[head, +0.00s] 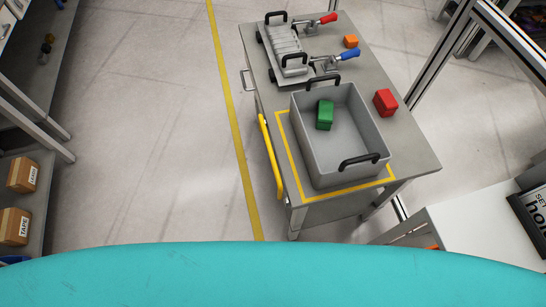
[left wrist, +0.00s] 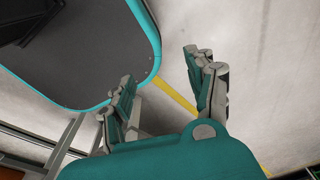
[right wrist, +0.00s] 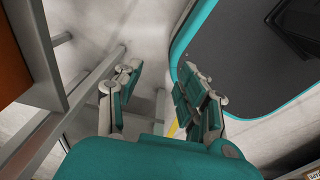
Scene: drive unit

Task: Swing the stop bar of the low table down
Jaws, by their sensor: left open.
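The low table (head: 408,157) is grey and stands right of centre in the head view. A yellow stop bar (head: 270,158) runs along its left long edge, near the front half. I cannot tell for sure how its ends are fixed. Neither gripper shows in the head view. My left gripper (left wrist: 160,72) is open with nothing between its fingers, over bare floor beside my own base. My right gripper (right wrist: 160,74) is also open and empty. Both are apart from the stop bar, which I cannot make out in either wrist view.
On the table are a grey bin (head: 368,119) with a green block (head: 325,114), a red block (head: 386,102), an orange block (head: 351,41), and a fixture (head: 288,48) with red and blue handled clamps. Floor left of the table is clear. A white table (head: 470,232) stands right.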

